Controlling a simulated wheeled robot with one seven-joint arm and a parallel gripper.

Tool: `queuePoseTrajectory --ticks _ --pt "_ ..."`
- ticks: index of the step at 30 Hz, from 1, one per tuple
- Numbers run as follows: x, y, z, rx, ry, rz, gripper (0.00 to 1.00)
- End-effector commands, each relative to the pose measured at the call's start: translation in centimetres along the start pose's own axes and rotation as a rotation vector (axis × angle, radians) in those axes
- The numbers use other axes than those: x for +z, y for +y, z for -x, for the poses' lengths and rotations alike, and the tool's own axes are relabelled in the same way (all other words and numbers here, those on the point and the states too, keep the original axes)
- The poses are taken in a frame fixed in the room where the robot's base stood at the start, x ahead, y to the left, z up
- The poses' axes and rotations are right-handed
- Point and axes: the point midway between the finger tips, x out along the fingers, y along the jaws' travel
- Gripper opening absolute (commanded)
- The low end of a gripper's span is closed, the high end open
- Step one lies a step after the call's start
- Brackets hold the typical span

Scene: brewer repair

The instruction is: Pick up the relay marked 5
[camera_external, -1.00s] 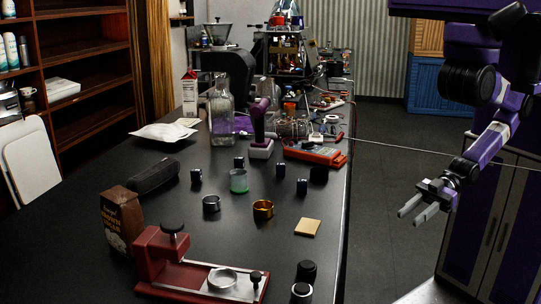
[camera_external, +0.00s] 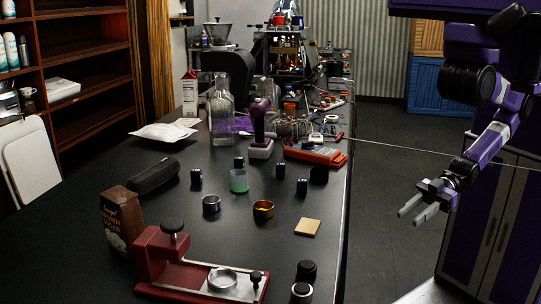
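Several small dark blue-black cubes, which look like relays, stand on the black table. One is at the left (camera_external: 196,177), one at the back (camera_external: 239,163), one right of the green cup (camera_external: 280,171) and one nearer the right edge (camera_external: 302,187). Their markings are too small to read, so I cannot tell which is marked 5. My gripper (camera_external: 417,211) is off the table's right side, above the floor, well apart from the cubes. Its two grey fingers are spread, with nothing between them.
A green cup (camera_external: 239,181), a steel ring (camera_external: 211,204) and a brass ring (camera_external: 263,209) stand among the cubes. A red press (camera_external: 160,256) is in front. A glass bottle (camera_external: 222,115) and cordless tool (camera_external: 260,128) stand behind. A thin cable (camera_external: 420,151) crosses toward my arm.

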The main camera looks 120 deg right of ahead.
Motion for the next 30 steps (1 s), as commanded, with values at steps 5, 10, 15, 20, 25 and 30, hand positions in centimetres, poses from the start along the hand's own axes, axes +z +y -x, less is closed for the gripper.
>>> queuePoseTrajectory --ticks 5,10,15,20,25,30 --pt "0.0 0.0 0.0 0.000 0.000 0.000 0.36" --pt "0.0 0.0 0.0 0.000 0.000 0.000 0.36" --pt "0.0 0.0 0.0 0.000 0.000 0.000 0.45" --pt "0.0 0.0 0.0 0.000 0.000 0.000 0.45" --pt "-0.2 0.1 0.0 0.008 0.001 -0.002 0.45" --pt "-3.5 2.5 -1.9 0.111 0.087 -0.011 0.45"
